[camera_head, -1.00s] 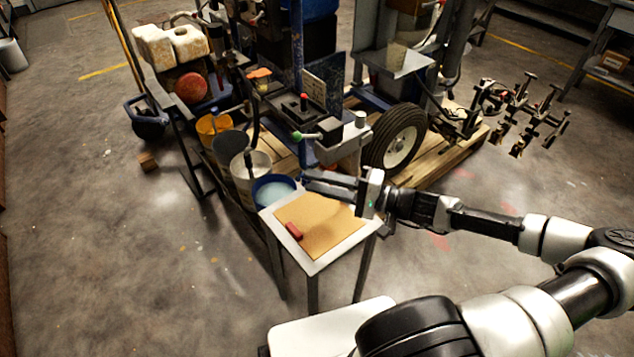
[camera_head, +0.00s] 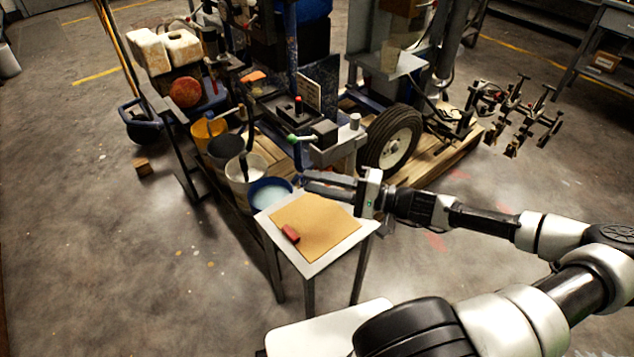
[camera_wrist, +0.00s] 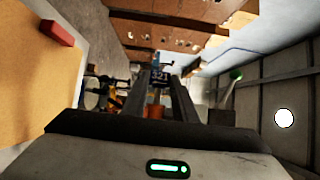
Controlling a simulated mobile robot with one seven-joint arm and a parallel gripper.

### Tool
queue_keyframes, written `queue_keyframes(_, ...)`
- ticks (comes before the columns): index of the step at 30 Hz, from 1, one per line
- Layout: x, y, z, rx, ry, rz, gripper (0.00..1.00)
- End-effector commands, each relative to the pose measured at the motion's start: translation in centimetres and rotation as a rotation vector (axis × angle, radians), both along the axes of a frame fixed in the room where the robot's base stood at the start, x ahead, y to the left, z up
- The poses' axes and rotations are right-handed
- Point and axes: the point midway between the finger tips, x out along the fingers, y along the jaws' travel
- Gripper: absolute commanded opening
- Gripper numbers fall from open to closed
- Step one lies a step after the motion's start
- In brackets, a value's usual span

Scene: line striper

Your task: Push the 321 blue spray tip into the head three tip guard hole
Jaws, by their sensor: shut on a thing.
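An orange piece (camera_wrist: 155,109) shows between the fingers, nearer the palm. In the head view my gripper (camera_head: 306,183) reaches left over the back edge of the small table, near the blue bucket; the tip is too small to make out there. I cannot pick out the head three tip guard hole in either view.
The small table (camera_head: 264,226) carries a tan sheet (camera_head: 320,232) and a red block (camera_head: 290,233). A blue bucket (camera_head: 270,192) stands behind it. The striper's wheel (camera_head: 392,142) and green-knobbed lever (camera_head: 294,139) are behind my gripper. Open floor (camera_head: 120,270) lies left.

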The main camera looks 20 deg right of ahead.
Motion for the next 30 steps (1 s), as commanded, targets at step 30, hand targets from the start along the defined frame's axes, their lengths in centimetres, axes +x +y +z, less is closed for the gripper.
queue_keyframes(30,0.8,-1.8,0.0,-0.001,0.001,-0.001,0.01)
